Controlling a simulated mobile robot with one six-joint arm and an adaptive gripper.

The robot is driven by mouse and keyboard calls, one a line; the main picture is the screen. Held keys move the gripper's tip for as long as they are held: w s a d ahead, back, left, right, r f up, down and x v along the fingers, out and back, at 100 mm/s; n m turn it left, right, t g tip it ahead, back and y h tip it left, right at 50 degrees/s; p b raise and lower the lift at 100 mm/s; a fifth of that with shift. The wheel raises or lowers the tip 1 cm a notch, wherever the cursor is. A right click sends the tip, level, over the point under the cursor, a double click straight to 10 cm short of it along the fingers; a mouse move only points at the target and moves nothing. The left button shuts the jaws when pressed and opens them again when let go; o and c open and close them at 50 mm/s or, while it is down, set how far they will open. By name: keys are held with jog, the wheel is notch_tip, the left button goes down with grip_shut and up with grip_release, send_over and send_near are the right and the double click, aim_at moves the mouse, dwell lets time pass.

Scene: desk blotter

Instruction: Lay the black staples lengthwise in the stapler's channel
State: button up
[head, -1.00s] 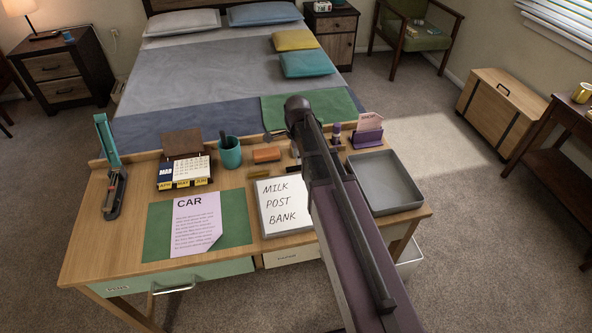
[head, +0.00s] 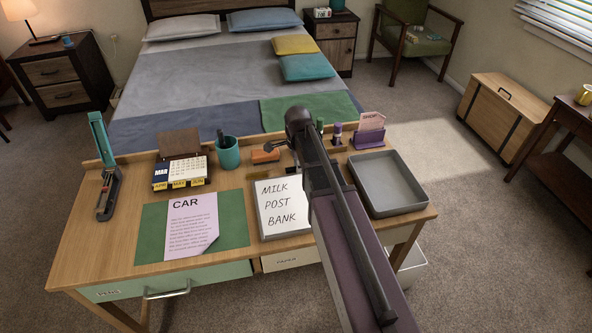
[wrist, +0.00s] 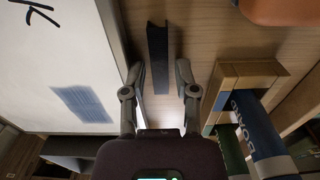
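The black staples (wrist: 158,58) are a narrow dark strip lying on the wooden desk, seen in the wrist view. My gripper (wrist: 159,78) is open, with one finger on each side of the strip's near part. I see bare desk between the strip and each finger, so the fingers are apart from it.
A whiteboard (head: 280,210) lies left of the strip. A calendar (head: 180,172) and a teal cup (head: 228,153) stand between stapler and gripper.

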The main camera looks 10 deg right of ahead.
grip_shut()
jog(key=shift+r, duration=0.1)
dwell(0.4)
notch_tip(320, 180, up, 3)
jog(key=p, duration=0.3)
jog(key=shift+r, duration=0.1)
jog(key=s, duration=0.5)
jog(key=s+r+p, duration=0.1)
jog(key=s, duration=0.4)
jog(key=s+p, duration=0.1)
jog(key=s, duration=0.5)
jog(key=shift+r, duration=0.3)
jog(key=shift+a, duration=0.1)
